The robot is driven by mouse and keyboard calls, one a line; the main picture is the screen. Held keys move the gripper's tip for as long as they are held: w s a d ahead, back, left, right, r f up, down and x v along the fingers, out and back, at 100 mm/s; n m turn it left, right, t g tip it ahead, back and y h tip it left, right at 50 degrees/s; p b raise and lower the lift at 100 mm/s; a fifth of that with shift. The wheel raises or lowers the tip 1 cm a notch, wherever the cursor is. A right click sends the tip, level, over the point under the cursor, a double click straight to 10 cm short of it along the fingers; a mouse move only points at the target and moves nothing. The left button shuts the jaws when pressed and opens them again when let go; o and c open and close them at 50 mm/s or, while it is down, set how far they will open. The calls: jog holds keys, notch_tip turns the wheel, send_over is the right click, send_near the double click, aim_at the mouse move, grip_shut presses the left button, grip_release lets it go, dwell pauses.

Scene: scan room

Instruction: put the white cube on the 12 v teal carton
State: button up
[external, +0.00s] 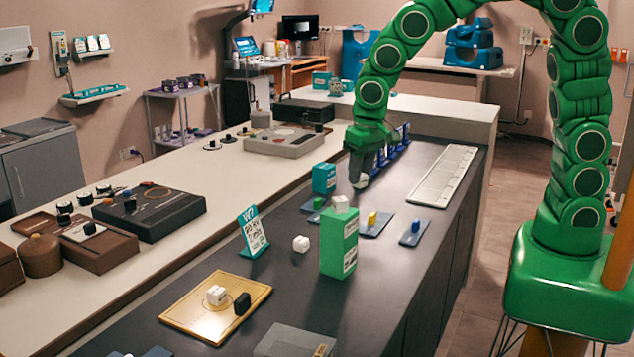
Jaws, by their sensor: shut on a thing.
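My gripper (362,178) is shut on a small white piece (361,181) that looks like a white cube, partly covered by the fingers. It is held over the dark counter, just right of a short teal carton (324,178) and apart from it in the picture. A taller green carton (338,242) stands nearer the camera with a white cube (340,204) on top. The print on the cartons is too small to read, so I cannot tell which is 12 V.
A teal sign (253,232) stands left of the green carton. A gold tray (215,307) holds white and black pieces in front. Blue plates (415,232) with small coloured blocks lie to the right. A long white strip (444,176) lies at the counter's right side.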

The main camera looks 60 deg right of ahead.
jog(key=w+d+r+m, duration=0.2)
jog(key=w+d, duration=0.2)
jog(key=d, duration=0.5)
jog(key=w+d+r+m, duration=0.1)
jog(key=w+d, duration=0.2)
jog(key=d, duration=0.6)
jog(key=w+d+r+m, duration=0.2)
jog(key=w+d, duration=0.2)
jog(key=d, duration=0.5)
send_near(324, 165)
jog(key=shift+f+h, duration=0.4)
jog(key=shift+f, duration=0.15)
jog(key=shift+w+f, duration=0.6)
jog(key=shift+f, duration=1.6)
jog(key=o, duration=1)
jog(key=shift+f, duration=0.1)
